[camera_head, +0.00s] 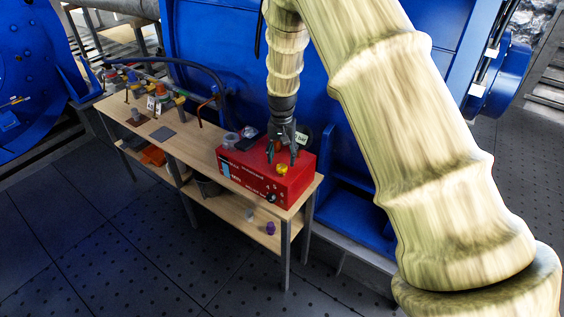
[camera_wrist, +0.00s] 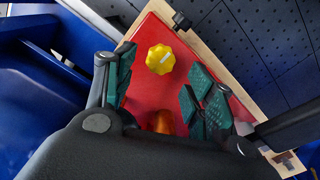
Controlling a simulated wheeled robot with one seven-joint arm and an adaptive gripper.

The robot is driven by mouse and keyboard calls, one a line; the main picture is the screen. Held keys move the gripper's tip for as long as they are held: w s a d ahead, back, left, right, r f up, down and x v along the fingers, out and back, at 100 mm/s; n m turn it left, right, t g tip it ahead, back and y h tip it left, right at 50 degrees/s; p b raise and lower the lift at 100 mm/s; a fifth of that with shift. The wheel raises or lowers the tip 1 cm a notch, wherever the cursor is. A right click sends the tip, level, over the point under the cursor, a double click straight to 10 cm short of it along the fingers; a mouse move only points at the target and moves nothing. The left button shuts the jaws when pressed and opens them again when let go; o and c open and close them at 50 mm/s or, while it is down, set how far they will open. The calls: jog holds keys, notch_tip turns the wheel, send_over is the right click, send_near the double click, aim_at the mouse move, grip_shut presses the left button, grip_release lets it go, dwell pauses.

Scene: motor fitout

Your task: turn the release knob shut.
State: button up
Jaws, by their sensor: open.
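A red box (camera_head: 262,180) stands at the right end of the wooden workbench. A yellow lobed knob (camera_head: 282,169) sits on its top; I take it to be the release knob. In the wrist view the yellow knob (camera_wrist: 160,59) shows a short white mark pointing up and to the right. My gripper (camera_head: 282,157) points down over the box top, close to the knob. In the wrist view its green-padded fingers (camera_wrist: 163,90) are spread and empty, and the knob lies beyond them, apart from both. An orange part (camera_wrist: 163,121) shows between the fingers, partly hidden by the gripper body.
A black knob (camera_head: 271,198) is on the box's front face. The bench's left end holds pipes and valves (camera_head: 160,92). A blue machine (camera_head: 215,50) rises close behind. The lower shelf holds a purple item (camera_head: 270,228).

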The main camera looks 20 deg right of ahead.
aim_at(282, 166)
notch_tip(282, 166, up, 8)
jog(key=shift+r, duration=0.2)
dwell(0.4)
